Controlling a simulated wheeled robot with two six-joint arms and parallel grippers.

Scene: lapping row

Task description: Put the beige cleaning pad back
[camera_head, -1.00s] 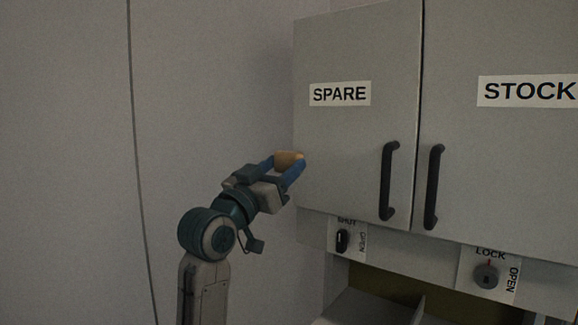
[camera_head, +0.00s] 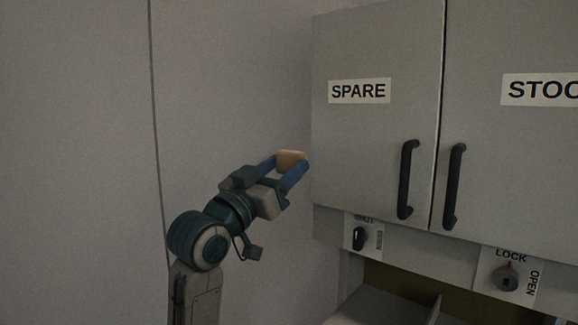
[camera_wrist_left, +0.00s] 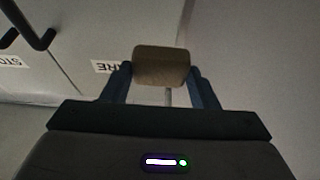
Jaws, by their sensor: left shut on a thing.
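The beige cleaning pad (camera_head: 291,157) is between the blue fingertips of my left gripper (camera_head: 291,168), which is shut on it. It is held in the air, just left of the SPARE cabinet door in the head view. In the left wrist view the pad (camera_wrist_left: 161,66) is a rounded block between the two fingers of my left gripper (camera_wrist_left: 162,84). My right gripper is not in view.
The SPARE door (camera_head: 375,130) and the STOCK door (camera_head: 515,150) are closed, with black handles. Below them are a dark switch (camera_head: 359,238) and a LOCK knob (camera_head: 506,278). An open bay with a divider (camera_head: 434,310) lies underneath. A plain wall (camera_head: 230,80) stands at left.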

